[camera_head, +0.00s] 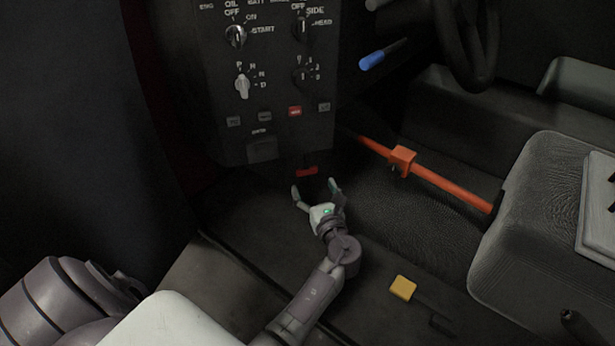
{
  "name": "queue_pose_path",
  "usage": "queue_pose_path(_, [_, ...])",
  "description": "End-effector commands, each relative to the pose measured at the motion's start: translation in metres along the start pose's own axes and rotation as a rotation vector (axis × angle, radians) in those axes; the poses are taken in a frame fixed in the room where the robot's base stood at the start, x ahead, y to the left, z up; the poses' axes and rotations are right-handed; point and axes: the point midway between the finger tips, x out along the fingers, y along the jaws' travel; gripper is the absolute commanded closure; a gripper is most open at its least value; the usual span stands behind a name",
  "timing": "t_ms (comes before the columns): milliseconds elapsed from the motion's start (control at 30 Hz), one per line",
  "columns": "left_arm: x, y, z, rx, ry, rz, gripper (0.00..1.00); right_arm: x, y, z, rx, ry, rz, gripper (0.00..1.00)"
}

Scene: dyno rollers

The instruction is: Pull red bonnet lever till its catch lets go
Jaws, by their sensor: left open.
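The red bonnet lever (306,171) is a small red handle low under the dark control panel, near the middle of the head view. My left gripper (315,190) is open, just below the lever in the picture, with its two fingers pointing up towards it. The lever shows just above the gap between the fingertips. I see no finger closed on it, and cannot tell whether a fingertip touches it. My right gripper is not in the picture.
The control panel (270,80) with knobs and small buttons stands above the lever. An orange bar (445,186) crosses to the right. A yellow block (402,288) sits at lower right, a seat (540,220) at right. A blue-handled stalk (372,62) and steering wheel (470,50) are at upper right.

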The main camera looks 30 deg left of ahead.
Motion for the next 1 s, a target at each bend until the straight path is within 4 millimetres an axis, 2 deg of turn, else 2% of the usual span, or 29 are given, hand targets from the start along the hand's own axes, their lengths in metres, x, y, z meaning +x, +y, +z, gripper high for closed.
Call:
queue_pose_path(100, [0.025,0.000,-0.002,0.000,-0.003,0.001,0.12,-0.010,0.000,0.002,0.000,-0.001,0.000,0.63])
queue_pose_path(300, [0.052,0.000,-0.001,0.000,-0.002,0.001,0.12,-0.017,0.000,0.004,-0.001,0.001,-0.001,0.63])
queue_pose_path(467, [0.060,0.000,0.000,-0.001,0.000,0.000,0.12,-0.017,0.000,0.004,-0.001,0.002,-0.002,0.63])
queue_pose_path(733, [0.061,0.000,0.000,-0.001,0.000,0.000,0.12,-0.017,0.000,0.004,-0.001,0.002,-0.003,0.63])
queue_pose_path(1000, [0.061,0.000,0.000,-0.001,0.000,0.000,0.57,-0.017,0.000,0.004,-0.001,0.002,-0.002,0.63])
